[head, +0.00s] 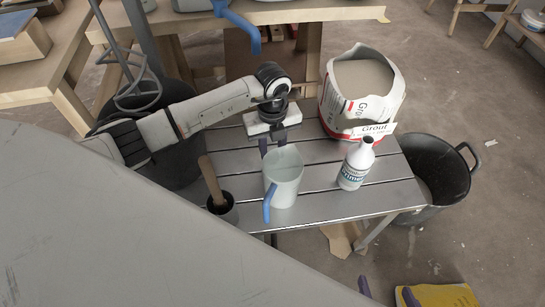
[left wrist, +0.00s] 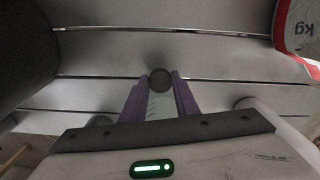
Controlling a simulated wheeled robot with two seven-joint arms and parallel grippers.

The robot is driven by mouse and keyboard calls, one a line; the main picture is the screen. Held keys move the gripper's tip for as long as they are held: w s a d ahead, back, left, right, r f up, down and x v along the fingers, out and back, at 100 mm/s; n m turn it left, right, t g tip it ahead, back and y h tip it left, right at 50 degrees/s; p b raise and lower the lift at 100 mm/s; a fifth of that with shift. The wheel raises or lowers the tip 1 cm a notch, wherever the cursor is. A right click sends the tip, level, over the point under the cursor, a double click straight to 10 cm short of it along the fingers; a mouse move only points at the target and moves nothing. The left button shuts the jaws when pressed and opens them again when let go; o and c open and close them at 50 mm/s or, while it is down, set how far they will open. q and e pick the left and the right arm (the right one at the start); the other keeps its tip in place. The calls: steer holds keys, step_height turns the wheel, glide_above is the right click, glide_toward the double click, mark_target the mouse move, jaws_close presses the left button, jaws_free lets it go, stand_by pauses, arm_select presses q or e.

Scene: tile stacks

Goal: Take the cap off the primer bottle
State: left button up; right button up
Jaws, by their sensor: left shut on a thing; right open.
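The primer bottle (head: 354,167), white with a blue label, stands upright on the slatted table. My left gripper (head: 272,145) is over the table, left of the bottle and behind the pale jug. In the left wrist view its purple fingers (left wrist: 160,85) are shut on a small dark round thing (left wrist: 159,79), which looks like the cap. The jug seems to hide it in the head view. My right gripper (head: 386,291) is open at the bottom edge, apart from the bottle; only its fingertips show.
The pale jug (head: 284,180) with a blue handle stands in front of my left gripper. A dark pot (head: 222,208) with a wooden-handled tool is left of it. A grout bag (head: 345,110) stands behind the bottle. A black bucket (head: 440,170) is right of the table (head: 400,192).

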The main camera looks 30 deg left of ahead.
arm_select(q)
step_height(320, 180, down, 3)
arm_select(e)
steer(key=shift+a, duration=0.1)
steer(key=shift+f, duration=0.1)
arm_select(q)
steer(key=shift+f+b, duration=0.1)
steer(key=shift+b, duration=0.2)
steer(key=o, duration=1.2)
arm_select(e)
steer(key=shift+s+a+f, duration=0.1)
arm_select(q)
steer(key=shift+r, duration=0.55)
step_height(320, 180, up, 11)
steer(key=p, duration=0.2)
steer(key=shift+r+p, duration=0.15)
steer(key=shift+p, duration=0.15)
arm_select(e)
steer(key=shift+d+r, duration=0.3)
steer(key=shift+r, duration=0.2)
